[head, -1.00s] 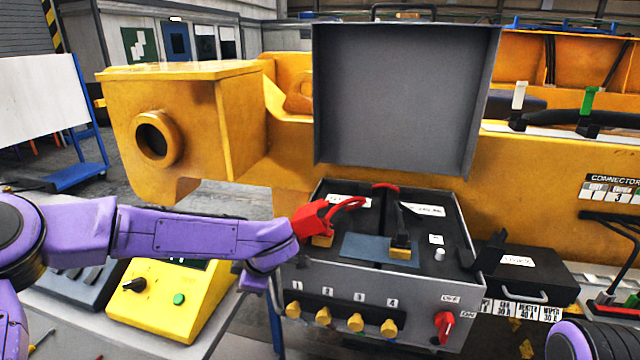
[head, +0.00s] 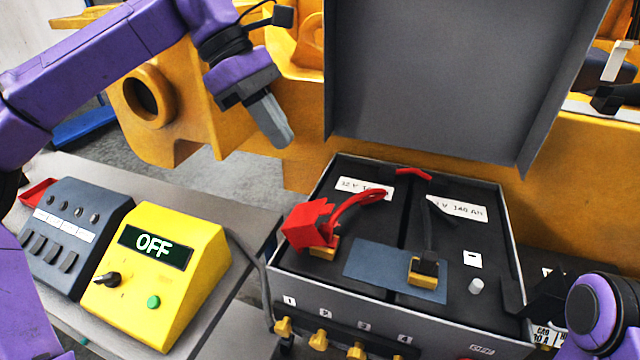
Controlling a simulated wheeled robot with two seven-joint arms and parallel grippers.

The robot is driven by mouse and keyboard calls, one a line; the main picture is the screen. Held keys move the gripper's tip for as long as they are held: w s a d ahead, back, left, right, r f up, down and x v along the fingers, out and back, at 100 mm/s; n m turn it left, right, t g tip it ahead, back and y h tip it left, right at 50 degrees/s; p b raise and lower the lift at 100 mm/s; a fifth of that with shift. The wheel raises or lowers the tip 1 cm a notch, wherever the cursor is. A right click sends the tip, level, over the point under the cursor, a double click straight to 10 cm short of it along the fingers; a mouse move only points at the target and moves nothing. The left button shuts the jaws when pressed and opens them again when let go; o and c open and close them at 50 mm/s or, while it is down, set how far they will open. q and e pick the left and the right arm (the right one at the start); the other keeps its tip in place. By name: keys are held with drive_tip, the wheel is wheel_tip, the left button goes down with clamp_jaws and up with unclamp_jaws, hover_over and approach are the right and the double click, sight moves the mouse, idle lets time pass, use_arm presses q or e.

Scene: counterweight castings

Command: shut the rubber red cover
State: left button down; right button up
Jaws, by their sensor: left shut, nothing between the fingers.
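The red rubber cover (head: 306,226) is at the left battery terminal inside the open grey box. It stands tilted up, with the yellow terminal clamp (head: 323,247) showing below it and a red cable (head: 357,201) running from it. My left gripper (head: 279,135) is shut and empty. It points down in the air, above and left of the cover in the picture, apart from it. My right arm shows only as a purple joint at the lower right; its gripper is out of view.
The box's raised grey lid (head: 440,80) stands behind the batteries. A second yellow clamp (head: 427,272) sits on a black cable at right. A yellow device reading OFF (head: 155,270) and a dark switch panel (head: 70,235) stand left. Yellow casting (head: 185,105) lies behind.

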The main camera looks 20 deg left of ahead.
sight(326, 209)
use_arm(q)
drive_tip(key=p+x, duration=0.2)
drive_tip(key=x, duration=0.9)
drive_tip(key=shift+s+d+f, duration=0.1)
drive_tip(key=shift+d+f, duration=0.05)
drive_tip(key=shift+f, duration=0.3)
use_arm(e)
wheel_tip(326, 209, up, 2)
